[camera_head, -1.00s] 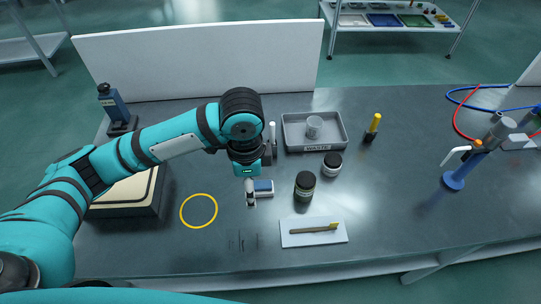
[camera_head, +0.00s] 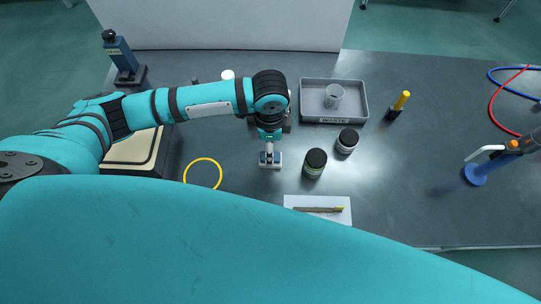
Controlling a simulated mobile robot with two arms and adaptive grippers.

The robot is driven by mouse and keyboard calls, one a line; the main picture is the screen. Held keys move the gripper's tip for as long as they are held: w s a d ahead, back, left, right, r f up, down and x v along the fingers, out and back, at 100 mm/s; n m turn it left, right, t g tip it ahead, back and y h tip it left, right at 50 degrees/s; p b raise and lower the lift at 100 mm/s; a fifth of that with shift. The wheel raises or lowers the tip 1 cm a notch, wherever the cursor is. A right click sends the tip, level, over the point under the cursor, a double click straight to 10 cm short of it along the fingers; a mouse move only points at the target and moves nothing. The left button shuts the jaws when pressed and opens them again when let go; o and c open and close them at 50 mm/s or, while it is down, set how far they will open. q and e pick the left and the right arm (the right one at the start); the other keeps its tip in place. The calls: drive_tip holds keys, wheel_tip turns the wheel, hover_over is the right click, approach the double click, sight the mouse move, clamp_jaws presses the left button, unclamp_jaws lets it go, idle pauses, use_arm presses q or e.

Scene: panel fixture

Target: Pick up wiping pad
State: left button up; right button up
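The wiping pad appears to be the small block with a blue top and pale base (camera_head: 277,161) on the dark bench, near the middle of the view. My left gripper (camera_head: 269,157) points down right at the pad, and its fingers cover part of it. Blue and white still show on both sides of the fingers. The pad appears to rest on the bench. I cannot tell whether the fingers are closed on it. My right gripper is not in view.
Two dark-lidded jars (camera_head: 315,163) (camera_head: 347,141) stand just right of the pad. Behind them is a grey WASTE tray (camera_head: 313,112) holding a cup. A white card (camera_head: 330,217) with a brush-like tool lies in front. A yellow ring (camera_head: 203,173) marks the bench at left.

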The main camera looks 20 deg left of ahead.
sight(277, 158)
use_arm(q)
drive_tip(key=shift+f, duration=0.7)
drive_tip(key=shift+s+f, duration=0.1)
drive_tip(key=shift+f, duration=0.15)
drive_tip(key=f, duration=0.1)
drive_tip(key=f+p, duration=0.1)
drive_tip(key=f, duration=0.1)
drive_tip(key=shift+s+d+f, duration=0.1)
drive_tip(key=shift+s+f, duration=0.1)
drive_tip(key=shift+f, duration=0.7)
drive_tip(key=c, duration=1.2)
drive_tip(key=shift+c, duration=0.2)
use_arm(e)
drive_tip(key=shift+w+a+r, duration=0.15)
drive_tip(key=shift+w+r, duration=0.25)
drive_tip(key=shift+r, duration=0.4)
use_arm(q)
drive_tip(key=shift+r, duration=0.1)
